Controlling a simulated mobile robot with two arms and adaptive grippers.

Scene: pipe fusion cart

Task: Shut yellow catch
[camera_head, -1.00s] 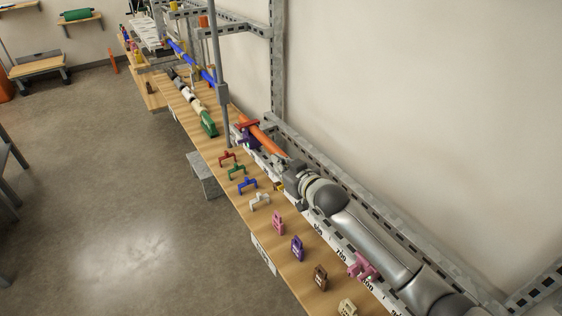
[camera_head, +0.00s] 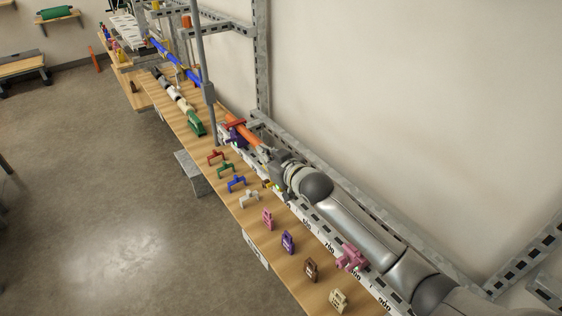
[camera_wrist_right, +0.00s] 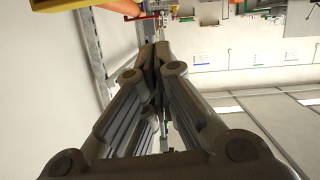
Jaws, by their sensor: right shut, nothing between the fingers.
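My right gripper (camera_head: 264,155) is at the rail along the wall side of the bench, its fingers pointing away toward the orange pipe (camera_head: 249,136). In the right wrist view its fingers (camera_wrist_right: 153,50) are together with nothing between them. A small yellow part (camera_head: 267,184) shows just below the gripper in the head view, partly hidden; I cannot tell if it is the catch or how it stands. A larger yellow piece (camera_wrist_right: 55,4) is cut off at the top left of the wrist view, apart from the fingertips. My left gripper is out of view.
A red and purple clamp (camera_head: 236,130) sits around the orange pipe just beyond the gripper. Several coloured brackets and padlock-like blocks, such as a purple one (camera_head: 288,242), line the bench. A pink clamp (camera_head: 351,257) is beside my forearm. A grey post (camera_head: 208,92) rises farther along.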

